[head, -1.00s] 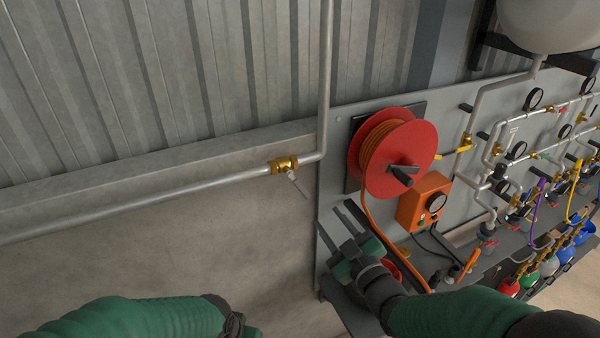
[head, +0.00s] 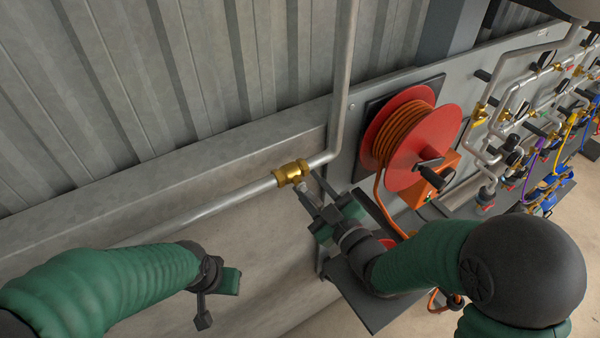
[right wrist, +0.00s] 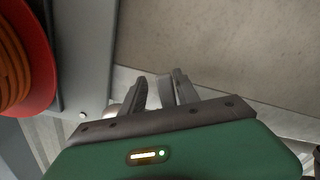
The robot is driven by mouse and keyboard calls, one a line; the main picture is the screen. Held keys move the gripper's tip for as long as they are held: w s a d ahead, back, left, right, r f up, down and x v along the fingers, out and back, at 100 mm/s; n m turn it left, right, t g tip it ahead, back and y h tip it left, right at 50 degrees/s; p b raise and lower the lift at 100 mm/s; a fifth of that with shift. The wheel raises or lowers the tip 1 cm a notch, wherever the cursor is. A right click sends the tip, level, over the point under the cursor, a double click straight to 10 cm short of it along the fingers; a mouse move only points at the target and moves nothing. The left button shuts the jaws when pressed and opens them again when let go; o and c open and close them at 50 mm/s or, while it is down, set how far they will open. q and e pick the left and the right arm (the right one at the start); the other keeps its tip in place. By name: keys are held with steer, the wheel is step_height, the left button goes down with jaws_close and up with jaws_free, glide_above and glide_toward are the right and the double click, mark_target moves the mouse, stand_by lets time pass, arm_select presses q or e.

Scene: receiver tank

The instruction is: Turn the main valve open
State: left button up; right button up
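A brass valve (head: 293,173) sits on the grey pipe along the wall, left of the pipe's upward bend. Its thin grey lever (head: 304,190) points down and right from the brass body. My right gripper (head: 316,192) is at the lever, just below the valve, with its fingers beside or around the lever's end; I cannot tell which. No firm grip on the lever shows. My left gripper (head: 204,308) hangs low on the left, away from the valve, its fingers partly hidden.
A red hose reel (head: 410,140) with orange hose and a black crank stands right of the valve on the grey panel (head: 352,150). Gauges and pipes fill the far right. The wall left of the valve is clear.

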steer(key=shift+s+a, duration=0.1)
steer(key=shift+a, duration=0.15)
steer(key=shift+s+a+r, duration=0.2)
steer(key=shift+s, duration=0.25)
steer(key=c, duration=0.3)
jaws_close()
steer(key=shift+w+d, duration=0.1)
steer(key=shift+f, duration=0.3)
